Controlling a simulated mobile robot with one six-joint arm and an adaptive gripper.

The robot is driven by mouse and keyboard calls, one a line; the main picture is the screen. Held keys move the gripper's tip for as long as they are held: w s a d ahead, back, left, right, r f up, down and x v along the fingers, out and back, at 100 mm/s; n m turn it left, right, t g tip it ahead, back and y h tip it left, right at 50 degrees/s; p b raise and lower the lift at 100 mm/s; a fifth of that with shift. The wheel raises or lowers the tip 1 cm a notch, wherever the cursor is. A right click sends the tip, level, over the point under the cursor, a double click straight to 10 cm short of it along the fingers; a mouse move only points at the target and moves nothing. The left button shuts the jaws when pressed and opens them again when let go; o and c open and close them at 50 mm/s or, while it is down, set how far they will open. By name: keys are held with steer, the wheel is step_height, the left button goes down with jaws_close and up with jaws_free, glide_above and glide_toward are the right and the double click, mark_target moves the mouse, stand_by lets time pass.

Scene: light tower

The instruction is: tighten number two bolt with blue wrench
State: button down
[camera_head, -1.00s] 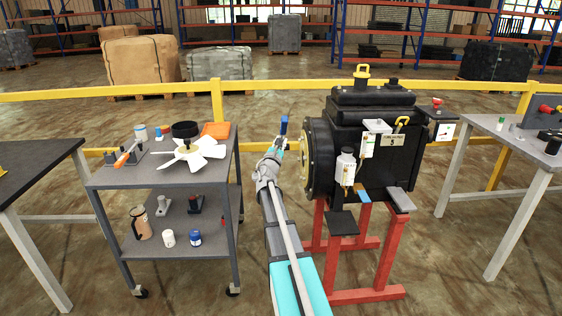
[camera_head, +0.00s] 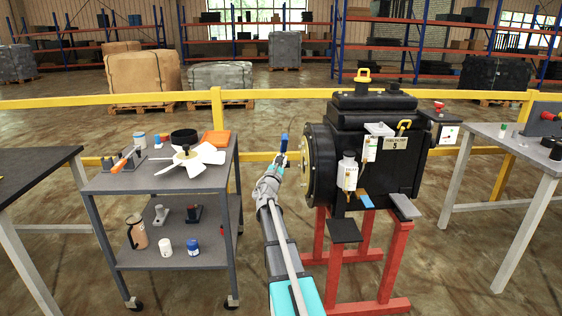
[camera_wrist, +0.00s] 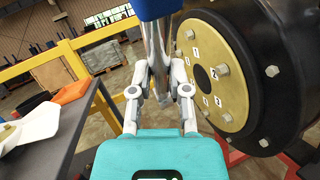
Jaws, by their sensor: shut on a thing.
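My gripper (camera_wrist: 160,92) is shut on the blue wrench (camera_wrist: 155,10), whose metal shaft sits between the fingers and whose blue part points up in the wrist view. In the head view the blue wrench (camera_head: 284,143) stands upright above my gripper (camera_head: 276,168), left of the black machine. The brass flange (camera_wrist: 218,75) has numbered bolts around a dark centre hole. The wrench is left of the flange and appears apart from the bolts. The wrench's far end is cut off in the wrist view.
The black machine (camera_head: 375,125) stands on a red frame (camera_head: 390,262). A grey cart (camera_head: 130,182) on the left holds a white fan (camera_head: 192,160), an orange box (camera_head: 217,139) and small items. A yellow rail (camera_head: 250,94) runs behind. Another table (camera_head: 520,150) stands at the right.

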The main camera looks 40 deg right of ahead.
steer(key=shift+s, duration=0.1)
steer(key=w+d+r+n+g+y+p, duration=0.2)
steer(key=d+g+y+p, duration=0.3)
steer(key=p, duration=1.1)
steer(key=shift+w+d+r+n+y, duration=0.2)
steer(key=shift+d+r+n+y, duration=0.4)
steer(key=shift+d, duration=0.6)
stand_by(0.7)
steer(key=shift+s+d+r, duration=0.15)
steer(key=shift+s+d, duration=0.3)
steer(key=shift+d, duration=0.3)
stand_by(1.7)
steer(key=c, duration=1.1)
jaws_free()
jaws_close()
